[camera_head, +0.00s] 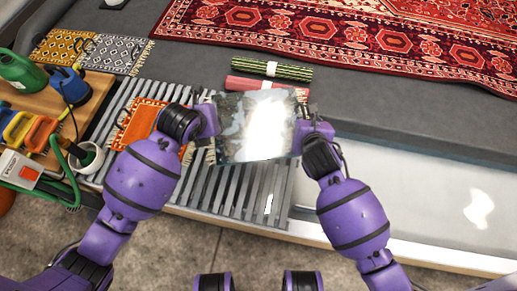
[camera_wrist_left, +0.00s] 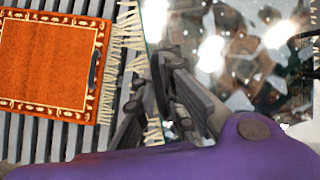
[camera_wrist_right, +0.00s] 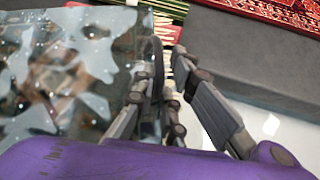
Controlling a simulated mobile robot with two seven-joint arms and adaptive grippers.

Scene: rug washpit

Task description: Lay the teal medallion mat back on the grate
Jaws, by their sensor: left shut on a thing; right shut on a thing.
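A glossy, dark grey-green rectangular sheet (camera_head: 232,140) hangs between my two grippers above the slatted grate (camera_head: 188,200). Strong glare and pale wet-looking patches cover its face, so I cannot make out a medallion or tell surely that it is the teal mat. Cream fringe shows beside its left edge; whose fringe it is, I cannot tell. My left gripper (camera_head: 212,120) is shut on the sheet's left edge. My right gripper (camera_head: 301,122) is shut on its right edge. The sheet also fills much of the left wrist view (camera_wrist_left: 235,70) and the right wrist view (camera_wrist_right: 60,75).
An orange fringed mat (camera_head: 140,120) lies on the grate's left part. Rolled green (camera_head: 272,69) and red (camera_head: 255,84) rugs lie behind the sheet. A wooden board (camera_head: 87,113) with tools stands at left. Bare slats show in front of the sheet.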

